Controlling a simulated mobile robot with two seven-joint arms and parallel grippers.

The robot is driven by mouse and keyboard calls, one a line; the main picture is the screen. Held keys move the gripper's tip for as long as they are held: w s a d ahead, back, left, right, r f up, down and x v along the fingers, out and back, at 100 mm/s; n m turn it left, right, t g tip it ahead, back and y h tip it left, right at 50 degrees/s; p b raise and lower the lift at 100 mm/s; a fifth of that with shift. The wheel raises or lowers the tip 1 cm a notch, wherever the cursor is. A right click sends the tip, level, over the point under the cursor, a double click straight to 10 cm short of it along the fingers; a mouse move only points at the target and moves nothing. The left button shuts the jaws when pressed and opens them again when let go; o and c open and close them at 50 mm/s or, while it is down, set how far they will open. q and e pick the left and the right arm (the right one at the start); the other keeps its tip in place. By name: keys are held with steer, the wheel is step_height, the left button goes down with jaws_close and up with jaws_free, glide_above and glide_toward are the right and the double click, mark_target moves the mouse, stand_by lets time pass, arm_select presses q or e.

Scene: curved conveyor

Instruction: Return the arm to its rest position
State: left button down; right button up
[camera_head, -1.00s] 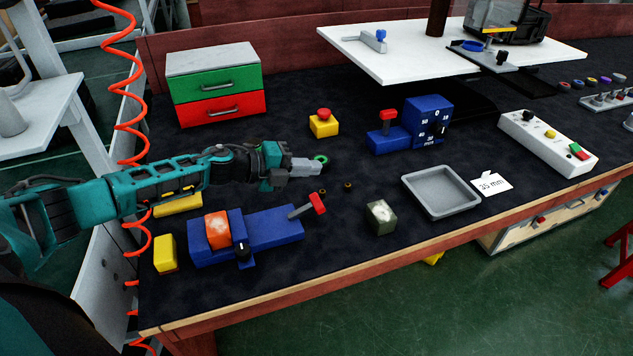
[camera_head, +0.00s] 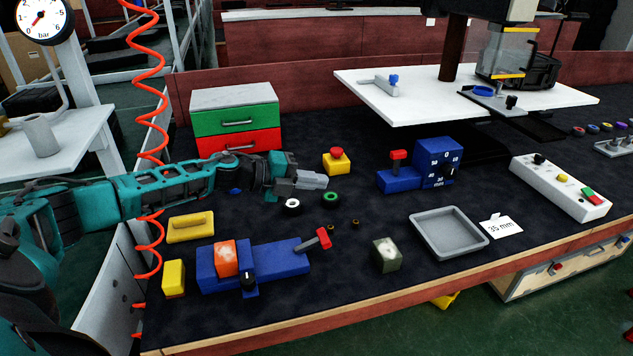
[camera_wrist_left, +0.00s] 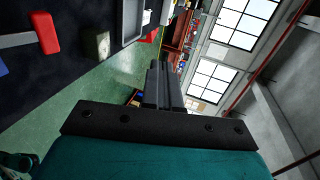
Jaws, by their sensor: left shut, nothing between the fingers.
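My left arm comes in from the left in the head view, and its left gripper (camera_head: 312,180) is shut and empty. It is held above the dark bench top, behind the blue fixture with the red-tipped lever (camera_head: 280,258). A white ring (camera_head: 292,206) and a green ring (camera_head: 331,197) lie near and below the fingertips, apart from them. In the left wrist view the closed fingers (camera_wrist_left: 163,85) point past the bench edge toward windows and a wall. My right gripper is in neither view.
A green and red drawer box (camera_head: 236,122) stands behind my left arm. A red-and-yellow button (camera_head: 336,162), a blue dial unit (camera_head: 437,163), a grey tray (camera_head: 449,234) and a grey-green block (camera_head: 387,255) stand to the right. An orange coiled hose (camera_head: 149,90) hangs at left.

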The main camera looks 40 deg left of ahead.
arm_select(q)
steer(key=s+d+f+n+t+y, duration=0.1)
steer(key=s+d+f+n, duration=0.3)
steer(key=d+f+n, duration=0.3)
steer(key=s+d+f+n+t+y, duration=0.15)
steer(key=s+d+f+n, duration=0.25)
steer(key=d, duration=0.5)
steer(key=s+d+f+n+g+y, duration=0.1)
steer(key=s+f+n+y, duration=0.1)
steer(key=s+f+n, duration=0.2)
steer(key=s+d+f+n+g+y, duration=0.1)
steer(key=s+f+n+g+y, duration=0.1)
steer(key=s+f+n, duration=0.3)
steer(key=s+n, duration=0.3)
steer(key=s, duration=0.4)
steer(key=shift+d+y, duration=0.3)
steer(key=shift+y, duration=0.05)
steer(key=shift+s+a, duration=0.1)
steer(key=shift+a, duration=0.05)
